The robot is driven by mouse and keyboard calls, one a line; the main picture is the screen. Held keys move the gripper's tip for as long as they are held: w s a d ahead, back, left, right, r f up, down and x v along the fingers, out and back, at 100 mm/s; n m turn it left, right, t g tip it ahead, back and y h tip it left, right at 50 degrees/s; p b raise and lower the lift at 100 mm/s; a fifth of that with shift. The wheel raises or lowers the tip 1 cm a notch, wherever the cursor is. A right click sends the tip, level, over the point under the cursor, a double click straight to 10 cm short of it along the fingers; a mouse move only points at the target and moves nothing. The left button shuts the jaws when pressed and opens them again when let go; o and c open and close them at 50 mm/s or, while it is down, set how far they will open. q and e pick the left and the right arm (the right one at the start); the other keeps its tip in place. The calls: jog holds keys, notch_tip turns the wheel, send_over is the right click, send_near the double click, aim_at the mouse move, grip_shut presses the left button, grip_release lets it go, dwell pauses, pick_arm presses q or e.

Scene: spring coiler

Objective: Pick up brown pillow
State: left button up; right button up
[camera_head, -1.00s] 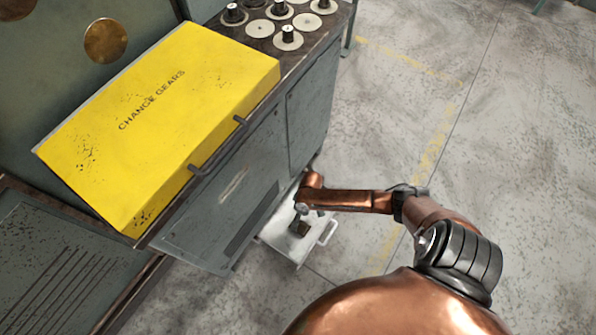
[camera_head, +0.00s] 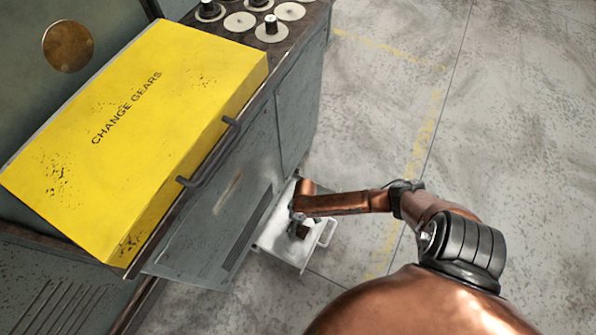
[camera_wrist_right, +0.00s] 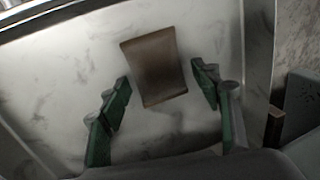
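The brown pillow (camera_wrist_right: 154,66) lies on the pale metal surface of an open drawer (camera_wrist_right: 60,70), seen in the right wrist view. In the head view only a small dark part of the pillow (camera_head: 302,231) shows below my right arm. My right gripper (camera_wrist_right: 163,92) is open, with its green-padded fingers apart on either side of the pillow's near end. I cannot tell how far above the drawer bottom the fingertips are. In the head view the right gripper (camera_head: 298,219) points down over the drawer (camera_head: 272,238). My left gripper is not in view.
The drawer has a front handle (camera_head: 327,234). The concrete floor (camera_head: 480,120) to the right is clear.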

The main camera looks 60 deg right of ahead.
jog(key=c, duration=1.1)
